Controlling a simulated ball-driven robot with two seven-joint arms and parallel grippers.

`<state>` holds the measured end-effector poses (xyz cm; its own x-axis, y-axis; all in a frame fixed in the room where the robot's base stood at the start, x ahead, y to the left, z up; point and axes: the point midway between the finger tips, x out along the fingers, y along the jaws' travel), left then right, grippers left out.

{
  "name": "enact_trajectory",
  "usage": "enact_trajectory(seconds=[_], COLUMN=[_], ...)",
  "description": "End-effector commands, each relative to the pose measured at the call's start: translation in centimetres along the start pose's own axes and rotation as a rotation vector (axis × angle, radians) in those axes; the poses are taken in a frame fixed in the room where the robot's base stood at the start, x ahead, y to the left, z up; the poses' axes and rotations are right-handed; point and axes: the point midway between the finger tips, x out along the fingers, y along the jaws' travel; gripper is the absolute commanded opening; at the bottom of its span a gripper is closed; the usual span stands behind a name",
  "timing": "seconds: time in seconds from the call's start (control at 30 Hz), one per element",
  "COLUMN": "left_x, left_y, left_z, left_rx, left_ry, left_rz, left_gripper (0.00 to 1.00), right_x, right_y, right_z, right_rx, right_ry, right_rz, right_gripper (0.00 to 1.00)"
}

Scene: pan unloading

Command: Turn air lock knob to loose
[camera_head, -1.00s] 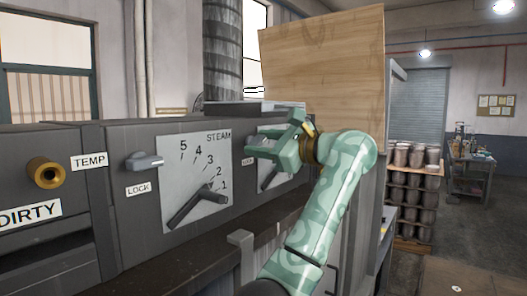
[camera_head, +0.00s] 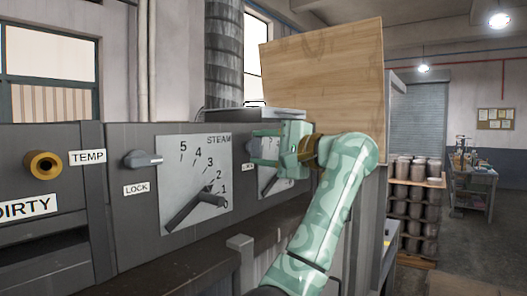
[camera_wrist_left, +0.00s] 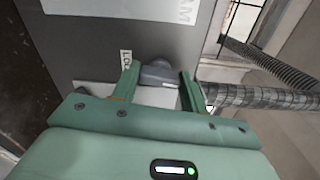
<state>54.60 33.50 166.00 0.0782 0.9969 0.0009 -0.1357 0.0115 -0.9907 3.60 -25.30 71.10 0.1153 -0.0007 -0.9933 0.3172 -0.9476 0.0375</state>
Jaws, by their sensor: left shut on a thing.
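My left gripper (camera_head: 262,150) reaches the machine's front panel from the right. In the left wrist view its two fingers (camera_wrist_left: 160,74) are around a grey knob (camera_wrist_left: 158,70), one on each side, and shut on it. A small LOCK label (camera_wrist_left: 126,60) is beside that knob. The dial plate (camera_head: 268,180) next to it is partly covered by the gripper. In the head view the gripper hides most of the knob, so its exact angle cannot be told. My right gripper is not in view.
A second lock knob (camera_head: 143,159) is left of the STEAM dial (camera_head: 197,185), whose lever points down-left. A brass knob (camera_head: 43,165) is at far left. A wooden board (camera_head: 322,75) rises behind my arm. Stacked pots (camera_head: 415,200) stand at right.

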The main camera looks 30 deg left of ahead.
Motion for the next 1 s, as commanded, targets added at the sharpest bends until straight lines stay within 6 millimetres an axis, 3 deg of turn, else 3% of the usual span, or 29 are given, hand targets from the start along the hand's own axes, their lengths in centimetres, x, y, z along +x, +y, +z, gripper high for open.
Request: enact_trajectory(seconds=[0.4, 0.87, 0.9, 0.97, 1.0], left_x=[0.01, 0.01, 0.01, 0.01, 0.01], left_y=[0.13, 0.18, 0.19, 0.18, 0.17], left_z=[-0.03, -0.05, -0.06, -0.05, -0.05], left_rx=[-0.142, -0.153, -0.153, -0.152, -0.152], left_ry=[0.0, 0.001, 0.001, 0.001, 0.001], left_rz=[0.002, 0.003, 0.003, 0.003, 0.003], left_gripper=[0.21, 0.21, 0.52, 0.65, 0.65], right_x=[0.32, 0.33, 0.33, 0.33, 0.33], right_y=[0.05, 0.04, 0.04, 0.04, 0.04], right_z=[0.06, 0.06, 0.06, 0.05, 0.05], right_rx=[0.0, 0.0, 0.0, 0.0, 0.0], right_ry=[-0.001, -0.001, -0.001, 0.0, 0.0], right_rz=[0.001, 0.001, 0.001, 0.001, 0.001], right_gripper=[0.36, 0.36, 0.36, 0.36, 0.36])
